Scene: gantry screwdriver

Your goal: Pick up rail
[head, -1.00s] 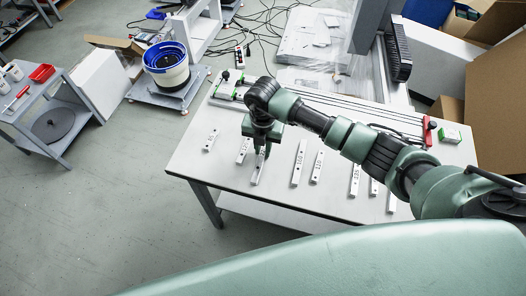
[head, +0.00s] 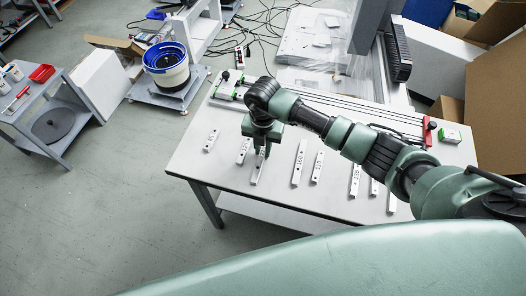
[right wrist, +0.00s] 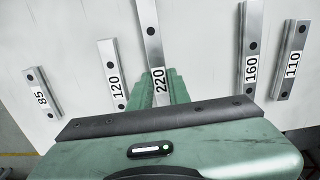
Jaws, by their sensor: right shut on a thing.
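My right gripper (head: 262,149) points down over the worktable and is shut on a long metal rail (head: 257,172). In the right wrist view this rail (right wrist: 149,25) carries the number 220 and runs between the green fingers (right wrist: 158,76). I cannot tell whether it is clear of the tabletop. On one side lie the rails marked 120 (right wrist: 112,75) and 85 (right wrist: 41,92). On the other side lie the rails marked 160 (right wrist: 251,45) and 110 (right wrist: 291,58). My left gripper is not in view.
The white table (head: 228,178) holds further rails to the right, such as one rail (head: 355,180) partly near my arm. A long linear guide with a red end piece (head: 430,131) lies along the back edge. A green-white box (head: 450,136) sits at the right corner.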

